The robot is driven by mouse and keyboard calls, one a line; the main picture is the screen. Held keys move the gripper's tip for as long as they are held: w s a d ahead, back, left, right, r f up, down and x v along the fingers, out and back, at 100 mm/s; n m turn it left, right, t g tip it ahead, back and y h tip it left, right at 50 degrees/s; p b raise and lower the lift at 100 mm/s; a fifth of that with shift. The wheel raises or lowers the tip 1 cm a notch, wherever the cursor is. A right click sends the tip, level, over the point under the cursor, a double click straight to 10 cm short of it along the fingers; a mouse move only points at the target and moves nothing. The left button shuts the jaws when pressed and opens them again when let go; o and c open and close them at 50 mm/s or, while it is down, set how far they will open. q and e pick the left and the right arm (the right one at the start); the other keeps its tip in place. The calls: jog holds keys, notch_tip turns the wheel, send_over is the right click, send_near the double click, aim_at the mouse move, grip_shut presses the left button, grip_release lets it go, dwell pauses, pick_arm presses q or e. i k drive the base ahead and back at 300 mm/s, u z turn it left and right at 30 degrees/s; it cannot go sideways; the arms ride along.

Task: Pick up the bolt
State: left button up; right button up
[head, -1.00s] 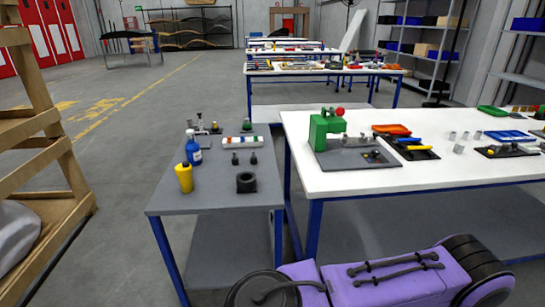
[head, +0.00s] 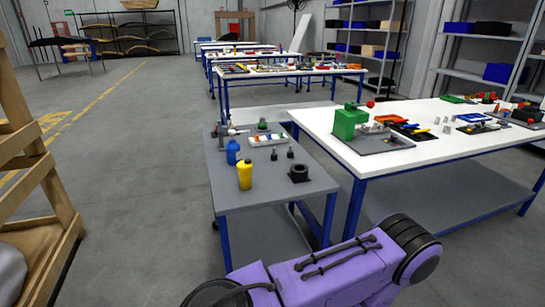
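I cannot pick out a bolt for certain. Two small dark upright pieces, a left one (head: 275,155) and a right one (head: 290,153), stand on the grey table (head: 222,188) and may be bolts, but they are too small to tell. A black ring-shaped part (head: 299,173) lies just in front of them. Neither gripper shows in the head view. A purple link of my own arm crosses the bottom, in front of the grey table.
The grey table also carries a yellow bottle (head: 245,175), a blue bottle (head: 233,153) and a white tray (head: 267,139). A wooden rack (head: 28,160) is at left. Open floor lies between.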

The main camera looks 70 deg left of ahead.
aim_at(291, 153)
jog(key=u, duration=1.55)
